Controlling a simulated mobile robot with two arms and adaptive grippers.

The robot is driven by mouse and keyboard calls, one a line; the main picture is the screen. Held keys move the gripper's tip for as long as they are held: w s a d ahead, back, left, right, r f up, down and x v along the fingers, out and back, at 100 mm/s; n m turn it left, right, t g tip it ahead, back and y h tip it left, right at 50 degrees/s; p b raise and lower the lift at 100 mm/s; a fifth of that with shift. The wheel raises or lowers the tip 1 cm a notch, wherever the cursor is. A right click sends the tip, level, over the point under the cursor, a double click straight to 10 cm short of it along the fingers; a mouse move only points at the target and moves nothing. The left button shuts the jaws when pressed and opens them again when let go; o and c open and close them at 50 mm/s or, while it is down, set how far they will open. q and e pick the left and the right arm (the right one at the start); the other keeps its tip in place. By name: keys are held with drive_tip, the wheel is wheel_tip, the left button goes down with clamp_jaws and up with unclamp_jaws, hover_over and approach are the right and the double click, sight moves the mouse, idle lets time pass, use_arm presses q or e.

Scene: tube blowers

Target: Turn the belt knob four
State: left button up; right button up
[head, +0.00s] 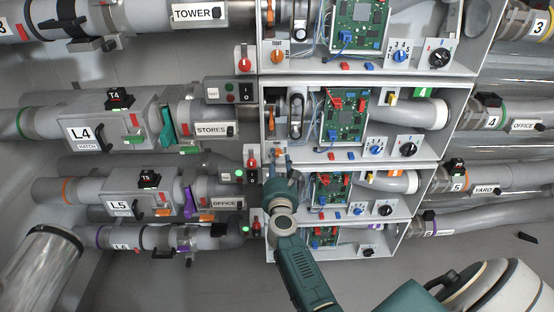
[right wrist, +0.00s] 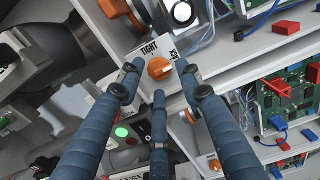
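The belt knob of unit four is a small orange knob (right wrist: 160,68) under a "TIGHT" label on a pale panel, seen in the right wrist view. In the head view it sits low at the left end of the second bay, mostly hidden by my right gripper (head: 277,163). In the right wrist view my right gripper (right wrist: 158,75) is open, with its three blue fingers spread around the knob: one left, one right, one below. Gaps show between the fingertips and the knob; contact cannot be told. My left gripper is not in view.
A green "4" tag (head: 423,92) marks this bay. A larger orange handle (right wrist: 118,8) is just above the knob. The shelf edge and another orange knob (right wrist: 215,165) lie below. A red switch (head: 252,162) is close on the left. Blue wires (right wrist: 225,65) hang at the right.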

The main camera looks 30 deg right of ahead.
drive_tip(key=shift+x, duration=1.05)
drive_tip(key=c, duration=0.9)
